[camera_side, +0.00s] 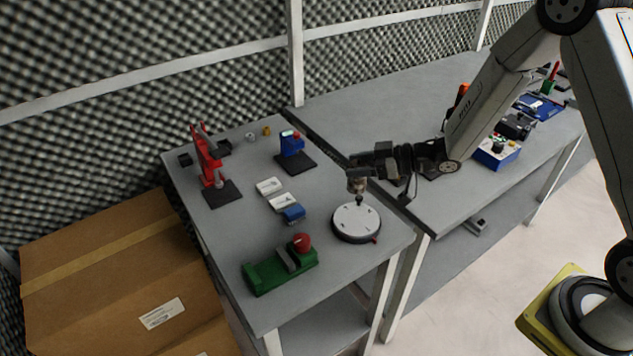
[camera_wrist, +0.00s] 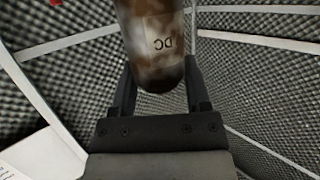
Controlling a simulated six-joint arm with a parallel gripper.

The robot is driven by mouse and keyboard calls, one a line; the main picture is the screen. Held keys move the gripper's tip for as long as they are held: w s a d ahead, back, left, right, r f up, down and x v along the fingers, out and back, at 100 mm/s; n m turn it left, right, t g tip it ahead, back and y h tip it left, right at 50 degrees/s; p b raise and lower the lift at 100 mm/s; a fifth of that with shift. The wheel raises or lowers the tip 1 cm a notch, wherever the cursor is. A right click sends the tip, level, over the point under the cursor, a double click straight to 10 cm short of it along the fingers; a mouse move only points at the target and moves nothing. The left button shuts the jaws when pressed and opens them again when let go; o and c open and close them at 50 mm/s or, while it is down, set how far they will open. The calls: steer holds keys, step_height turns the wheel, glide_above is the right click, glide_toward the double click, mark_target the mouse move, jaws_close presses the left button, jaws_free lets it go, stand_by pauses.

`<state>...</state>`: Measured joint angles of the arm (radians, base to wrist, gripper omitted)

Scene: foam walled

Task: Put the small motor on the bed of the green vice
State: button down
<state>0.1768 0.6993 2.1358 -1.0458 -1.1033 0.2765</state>
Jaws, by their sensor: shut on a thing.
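The small motor (camera_wrist: 155,45) is a brownish cylinder with a label reading "DC" in the wrist view. My gripper (camera_wrist: 160,88) is shut on it, one finger on each side. In the side view my gripper (camera_side: 359,172) holds the motor (camera_side: 358,186) in the air, just above or behind the round white-topped turntable (camera_side: 357,222); whether they touch I cannot tell. The green vice (camera_side: 280,270) lies at the front of the table, left of and nearer than the turntable. A red round thing (camera_side: 302,243) shows at its far right end.
A red press (camera_side: 207,160) and a blue device (camera_side: 292,145) stand on dark bases at the back. White blocks (camera_side: 270,186) and a blue block (camera_side: 293,214) lie mid-table. A cardboard box (camera_side: 105,260) stands left. The table's front left surface is clear.

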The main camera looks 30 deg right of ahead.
steer(key=s+a+r+m+t+h, duration=0.1)
steer(key=a+r+m+h, duration=0.1)
steer(key=a, duration=0.5)
steer(key=s+a+r+m+t+h, duration=0.1)
steer(key=a+m+t+h, duration=0.1)
steer(key=a, duration=0.5)
steer(key=s+a+m+h, duration=0.1)
steer(key=s+m+h, duration=0.1)
steer(key=s, duration=0.4)
steer(key=s+a+f+m+t+h, duration=0.1)
steer(key=s+a+m+h, duration=0.1)
steer(key=s+h, duration=0.2)
steer(key=shift+s+m, duration=0.4)
steer(key=shift+s, duration=0.5)
steer(key=shift+w+a, duration=0.1)
steer(key=shift+a, duration=0.05)
steer(key=w+a+f, duration=0.6)
steer(key=w+f, duration=0.3)
steer(key=w, duration=0.3)
steer(key=shift+f, duration=0.15)
